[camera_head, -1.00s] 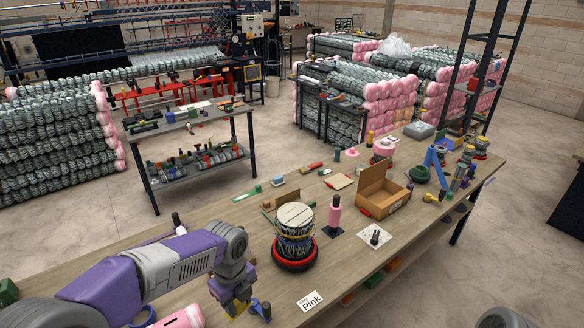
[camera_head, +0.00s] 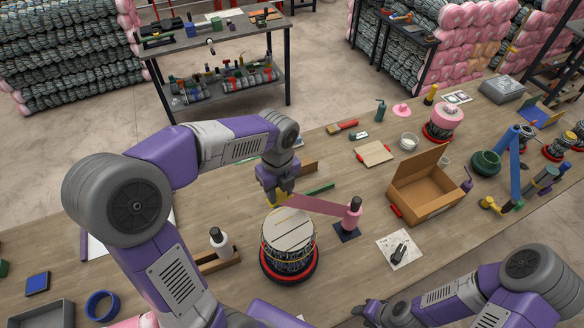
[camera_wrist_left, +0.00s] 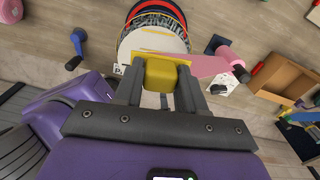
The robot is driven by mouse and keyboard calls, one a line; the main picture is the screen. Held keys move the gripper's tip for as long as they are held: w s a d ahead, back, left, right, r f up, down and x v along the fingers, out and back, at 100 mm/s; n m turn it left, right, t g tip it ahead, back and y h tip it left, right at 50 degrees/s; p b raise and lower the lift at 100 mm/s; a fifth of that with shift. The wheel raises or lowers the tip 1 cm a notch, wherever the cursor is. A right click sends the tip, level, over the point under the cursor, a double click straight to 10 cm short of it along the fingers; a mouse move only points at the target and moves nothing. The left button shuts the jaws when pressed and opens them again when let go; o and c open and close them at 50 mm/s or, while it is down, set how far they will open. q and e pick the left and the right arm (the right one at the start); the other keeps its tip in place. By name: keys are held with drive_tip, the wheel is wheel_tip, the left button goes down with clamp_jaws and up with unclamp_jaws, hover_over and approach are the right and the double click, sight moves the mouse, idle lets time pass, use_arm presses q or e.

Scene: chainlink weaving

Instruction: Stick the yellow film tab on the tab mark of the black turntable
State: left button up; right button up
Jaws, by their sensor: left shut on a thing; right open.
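My left gripper (camera_head: 280,197) is shut on a yellow block-like tab (camera_wrist_left: 160,72), just behind the wire roll. A pink film strip (camera_head: 318,205) runs from the gripper to the upright pink film roll (camera_head: 352,215) on a dark pad; it also shows in the left wrist view (camera_wrist_left: 200,65). The turntable (camera_head: 290,275), dark with a red rim, carries a mesh roll (camera_head: 289,250) topped by a pale slatted disc (camera_head: 288,229). I cannot make out a tab mark. My right gripper (camera_head: 368,311) is open and empty at the lower edge, near the table front.
An open cardboard box (camera_head: 425,185) stands right of the film roll. A white sheet with a black tool (camera_head: 400,250) lies in front of it. A white-and-black spool on a wooden block (camera_head: 220,245) stands left of the turntable. A second red-rimmed stand (camera_head: 437,135) is further back.

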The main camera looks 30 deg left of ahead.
use_arm(q)
drive_tip(key=shift+s+r, duration=0.15)
drive_tip(key=shift+s, duration=0.4)
drive_tip(key=shift+w+f, duration=0.2)
drive_tip(key=shift+f, duration=0.5)
hover_over(280, 217)
wheel_tip(280, 217, down, 5)
drive_tip(key=shift+w+b, duration=0.1)
drive_tip(key=shift+b, duration=0.2)
drive_tip(key=shift+f+b, duration=0.75)
drive_tip(key=shift+f, duration=0.2)
use_arm(e)
drive_tip(key=shift+s+f, duration=0.25)
drive_tip(key=shift+f, duration=0.75)
use_arm(q)
drive_tip(key=shift+f, duration=0.15)
use_arm(e)
drive_tip(key=shift+f, duration=0.1)
use_arm(q)
drive_tip(key=o, duration=1.1)
wheel_tip(280, 217, up, 8)
drive_tip(key=shift+f, duration=0.2)
